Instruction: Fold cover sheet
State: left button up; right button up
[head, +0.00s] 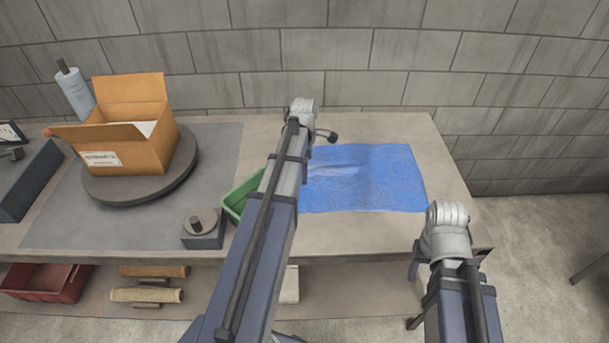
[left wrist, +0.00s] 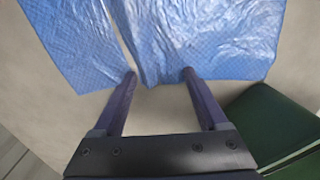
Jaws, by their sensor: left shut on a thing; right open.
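The blue cover sheet (head: 375,180) lies spread on the right part of the table, with creases and a lighter streak at its left. My left arm reaches over its left side. In the left wrist view, the sheet (left wrist: 200,35) shows two parts with a narrow pale gap. My right gripper (head: 415,268) is open and empty at the table's front right, apart from the sheet. Its fingers are mostly hidden by my arm.
A green bin (head: 236,203) stands left of the sheet, partly behind my left arm. An open cardboard box (head: 150,150) sits on a dark round turntable (head: 110,187). A small grey block with a knob (head: 202,238) is near the front edge. Bare table (head: 385,128) lies behind the sheet.

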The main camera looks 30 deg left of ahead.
pick_arm(q)
grip_shut()
jog(key=w+d+r+p, duration=0.4)
jog(key=d+r+p, duration=0.3)
jog(key=w+d+r+p, duration=0.5)
jog(key=d+r+p, duration=0.3)
jog(key=w+d+f+b, duration=0.2)
jog(key=d+f+b, duration=0.2)
jog(key=w+d+f+b, duration=0.3)
jog(key=d+f+b, duration=0.1)
jog(key=d, duration=0.1)
jog(key=w+d+f+b, duration=0.3)
jog(key=d+f+b, duration=0.2)
jog(key=shift+d+f, duration=0.1)
jog(key=shift+d, duration=0.1)
jog(key=shift+w+d+f+b, duration=0.15)
jog(key=shift+d+f+b, duration=0.2)
jog(key=shift+d+b, duration=0.05)
jog(key=shift+o, duration=2.4)
grip_release()
